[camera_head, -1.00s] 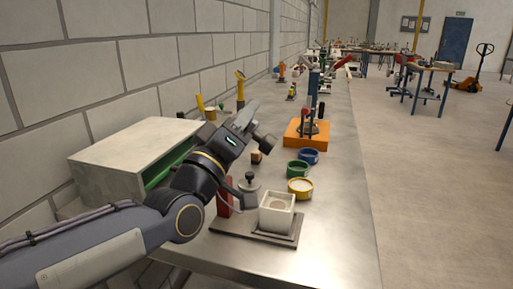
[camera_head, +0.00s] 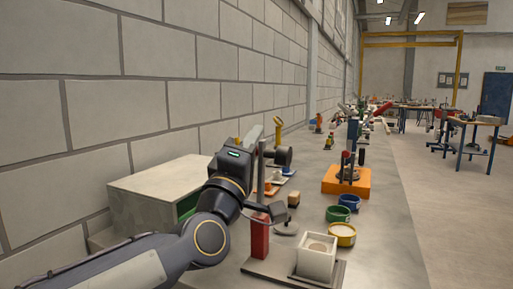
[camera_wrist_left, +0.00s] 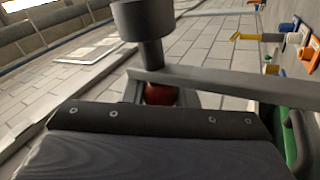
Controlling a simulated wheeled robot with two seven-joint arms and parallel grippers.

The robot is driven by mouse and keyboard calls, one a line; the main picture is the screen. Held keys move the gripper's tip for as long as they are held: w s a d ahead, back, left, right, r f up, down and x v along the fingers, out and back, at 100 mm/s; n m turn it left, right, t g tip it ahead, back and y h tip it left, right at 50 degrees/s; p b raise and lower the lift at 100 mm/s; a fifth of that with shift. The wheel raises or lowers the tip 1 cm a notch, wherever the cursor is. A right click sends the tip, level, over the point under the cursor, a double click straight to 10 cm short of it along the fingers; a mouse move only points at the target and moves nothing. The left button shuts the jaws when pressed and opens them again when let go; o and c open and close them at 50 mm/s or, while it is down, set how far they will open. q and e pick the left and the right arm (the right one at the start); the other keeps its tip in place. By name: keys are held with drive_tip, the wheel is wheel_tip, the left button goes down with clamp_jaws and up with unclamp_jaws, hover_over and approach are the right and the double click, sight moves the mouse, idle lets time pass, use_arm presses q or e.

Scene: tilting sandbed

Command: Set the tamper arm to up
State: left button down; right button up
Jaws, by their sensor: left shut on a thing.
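The tamper stands on a dark base plate (camera_head: 268,272) at the near end of the bench. Its red post (camera_head: 260,238) is upright, and a grey tamper arm (camera_head: 261,178) rises above it, close to vertical. A dark cylindrical head (camera_head: 282,156) sticks out to the right near the top; it also shows large in the left wrist view (camera_wrist_left: 143,20), with the red post (camera_wrist_left: 160,95) partly hidden beyond. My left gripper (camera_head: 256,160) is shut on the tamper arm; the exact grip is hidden. A white square sand box (camera_head: 316,258) sits right of the post. My right gripper is not in view.
A grey cabinet (camera_head: 150,188) stands against the block wall on the left. A yellow bowl (camera_head: 342,235), green bowl (camera_head: 338,214) and blue bowl (camera_head: 349,202) line the bench, with an orange stand (camera_head: 346,181) behind. The bench's right side is clear.

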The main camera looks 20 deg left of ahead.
use_arm(q)
drive_tip(key=shift+a, duration=0.1)
drive_tip(key=c, duration=1.2)
unclamp_jaws()
drive_tip(key=shift+o, duration=0.2)
drive_tip(key=shift+s, duration=0.1)
drive_tip(key=v, duration=0.7)
drive_tip(key=shift+s+f, duration=0.2)
drive_tip(key=shift+s, duration=0.1)
